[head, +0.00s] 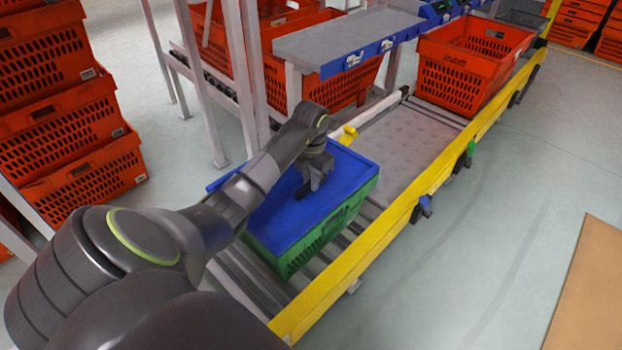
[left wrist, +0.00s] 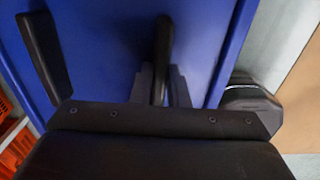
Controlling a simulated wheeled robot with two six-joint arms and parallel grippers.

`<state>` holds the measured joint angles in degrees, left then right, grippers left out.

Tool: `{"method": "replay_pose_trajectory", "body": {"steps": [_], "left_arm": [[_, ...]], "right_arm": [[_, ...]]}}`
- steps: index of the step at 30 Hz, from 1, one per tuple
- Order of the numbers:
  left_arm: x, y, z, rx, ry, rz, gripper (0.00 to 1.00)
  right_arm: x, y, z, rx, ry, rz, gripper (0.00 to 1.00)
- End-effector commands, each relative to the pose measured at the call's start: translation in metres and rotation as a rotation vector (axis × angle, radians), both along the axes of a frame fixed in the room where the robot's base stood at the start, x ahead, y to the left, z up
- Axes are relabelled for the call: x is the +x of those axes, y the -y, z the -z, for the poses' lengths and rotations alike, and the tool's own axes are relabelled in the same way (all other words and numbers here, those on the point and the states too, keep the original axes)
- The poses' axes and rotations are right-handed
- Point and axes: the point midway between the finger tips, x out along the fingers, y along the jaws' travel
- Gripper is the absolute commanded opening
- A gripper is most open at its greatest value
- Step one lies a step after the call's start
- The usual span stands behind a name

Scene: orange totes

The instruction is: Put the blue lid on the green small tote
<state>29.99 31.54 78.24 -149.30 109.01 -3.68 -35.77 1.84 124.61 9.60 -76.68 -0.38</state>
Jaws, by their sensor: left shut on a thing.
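The green small tote (head: 316,246) stands on the roller conveyor, its long side towards the yellow rail. The flat blue lid (head: 346,168) lies over the tote's top, its near edge about along the tote's rim. Whether it sits fully down all round I cannot tell; my left arm hides part of its left side. My left gripper (head: 306,188) points down at the lid's middle and is shut on the lid. The left wrist view shows the lid's blue surface (left wrist: 100,50) filling most of the picture, with dark fingers (left wrist: 105,60) against it. My right gripper is out of view.
A yellow rail (head: 395,220) runs along the conveyor's near side. An orange tote (head: 468,68) stands farther along it. A grey shelf (head: 345,38) with blue edging is behind, and stacked orange totes (head: 66,130) stand at the left.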

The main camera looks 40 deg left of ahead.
Motion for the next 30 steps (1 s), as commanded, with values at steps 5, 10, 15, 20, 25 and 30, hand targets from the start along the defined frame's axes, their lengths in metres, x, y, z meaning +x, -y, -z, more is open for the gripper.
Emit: {"method": "replay_pose_trajectory", "body": {"steps": [5,10,15,20,25,30], "left_arm": [[0.0001,-0.0001,0.0038,0.0,0.001,0.0,0.0],[0.0,0.0,0.0046,0.0,0.0,0.0,0.0],[-0.0002,0.0001,0.0051,0.0,0.0,0.0,0.23],[-0.0001,0.0001,0.0047,0.0,0.0,0.0,0.4],[-0.0004,0.0002,0.005,-0.001,-0.001,0.0,0.4],[-0.0003,0.0001,0.0047,-0.001,-0.001,0.0,0.4]], "right_arm": [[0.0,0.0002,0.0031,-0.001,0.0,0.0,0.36],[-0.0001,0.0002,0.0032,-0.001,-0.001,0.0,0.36],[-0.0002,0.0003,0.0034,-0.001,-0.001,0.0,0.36],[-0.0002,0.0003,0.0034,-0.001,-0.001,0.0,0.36],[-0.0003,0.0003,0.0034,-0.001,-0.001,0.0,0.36],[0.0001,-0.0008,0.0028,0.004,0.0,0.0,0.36]]}}
